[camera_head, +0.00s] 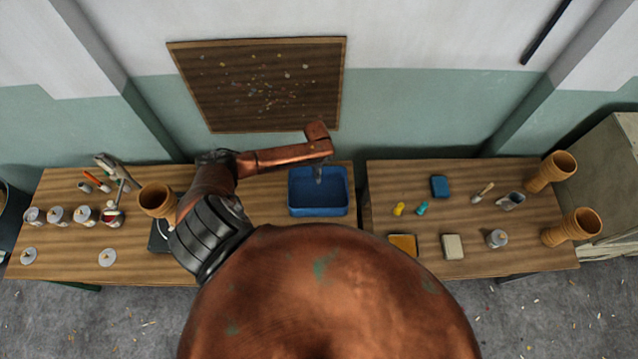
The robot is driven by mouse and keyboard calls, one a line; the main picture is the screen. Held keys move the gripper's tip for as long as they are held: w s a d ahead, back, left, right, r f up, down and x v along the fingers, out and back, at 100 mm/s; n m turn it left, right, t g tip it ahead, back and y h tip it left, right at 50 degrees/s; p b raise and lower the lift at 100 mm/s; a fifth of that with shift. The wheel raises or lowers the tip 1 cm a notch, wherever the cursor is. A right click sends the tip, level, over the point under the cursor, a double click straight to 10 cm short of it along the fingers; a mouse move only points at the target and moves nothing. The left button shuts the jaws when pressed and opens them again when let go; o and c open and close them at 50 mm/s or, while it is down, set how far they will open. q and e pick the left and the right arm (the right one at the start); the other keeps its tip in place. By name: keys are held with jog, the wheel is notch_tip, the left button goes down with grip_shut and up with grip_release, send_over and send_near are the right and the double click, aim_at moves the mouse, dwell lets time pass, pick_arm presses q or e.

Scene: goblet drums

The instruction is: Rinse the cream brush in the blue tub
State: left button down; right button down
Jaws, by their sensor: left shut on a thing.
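The blue tub (304,211) stands at the right end of the left table and looks open at the top, with a darker blue inside. My left arm reaches in from the left and bends down over the tub. My left gripper (318,176) points down at the tub's back half, small and partly hidden by the arm. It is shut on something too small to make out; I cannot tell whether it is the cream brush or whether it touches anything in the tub. A pale-handled brush (484,191) lies on the right table. My right gripper is out of view.
The left table (65,240) holds several tins, brushes and a tan goblet drum (157,198) close to my left arm. A gap separates the tables.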

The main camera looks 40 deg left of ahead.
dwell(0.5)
pick_arm(q)
jog(key=shift+r+p, duration=1)
jog(key=shift+r, duration=1)
